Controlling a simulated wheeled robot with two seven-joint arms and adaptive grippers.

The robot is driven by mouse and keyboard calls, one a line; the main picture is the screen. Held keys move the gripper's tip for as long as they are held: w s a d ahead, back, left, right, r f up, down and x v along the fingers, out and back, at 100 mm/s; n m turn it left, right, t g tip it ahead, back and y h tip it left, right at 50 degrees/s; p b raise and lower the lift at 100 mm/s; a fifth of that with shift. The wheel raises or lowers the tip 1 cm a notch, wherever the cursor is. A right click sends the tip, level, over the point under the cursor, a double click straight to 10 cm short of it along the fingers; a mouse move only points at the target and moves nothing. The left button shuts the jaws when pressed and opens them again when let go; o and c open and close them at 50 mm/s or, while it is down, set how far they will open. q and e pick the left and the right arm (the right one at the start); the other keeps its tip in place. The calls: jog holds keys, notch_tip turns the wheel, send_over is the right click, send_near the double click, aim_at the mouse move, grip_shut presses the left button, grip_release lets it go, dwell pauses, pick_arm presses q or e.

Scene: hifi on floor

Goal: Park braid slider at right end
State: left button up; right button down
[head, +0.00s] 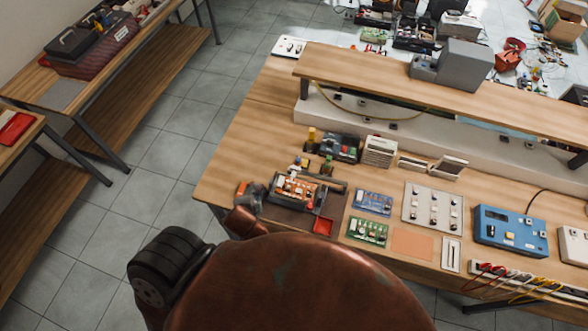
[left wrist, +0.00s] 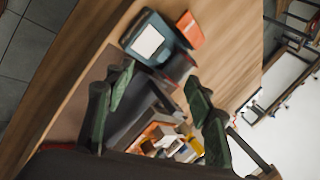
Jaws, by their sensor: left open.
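I cannot tell for sure which thing is the braid slider. A narrow white plate with a dark slot (head: 451,254) lies near the front edge of the bench in the head view, right of an orange-tan square; its slider's position is too small to read.
A dark mat (head: 333,205) lies under the orange tray, with a red dish (head: 323,226) on it. Circuit boards (head: 372,203), a grey panel with knobs (head: 433,207) and a blue instrument (head: 510,233) stand to the right. A raised shelf (head: 450,98) runs along the back.

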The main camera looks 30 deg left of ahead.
pick_arm(q)
jog(key=w+d+r+m+t+y, duration=0.1)
jog(key=w+r+m+t, duration=0.2)
jog(key=w+m, duration=0.55)
jog(key=m+t+h, duration=0.1)
jog(key=m+t, duration=0.3)
jog(key=m, duration=1.1)
send_near(295, 168)
jog(key=shift+w+a, duration=0.35)
jog(key=shift+a, duration=0.1)
jog(key=shift+w+d+f, duration=0.1)
jog(key=shift+w+d, duration=0.1)
jog(key=shift+w, duration=0.05)
jog(key=shift+m+h, duration=0.25)
jog(key=shift+h, duration=0.05)
jog(key=x, duration=0.7)
jog(key=shift+w+a+f+p, duration=0.1)
jog(key=shift+w+f+p, duration=0.1)
jog(key=shift+p, duration=0.15)
grip_shut()
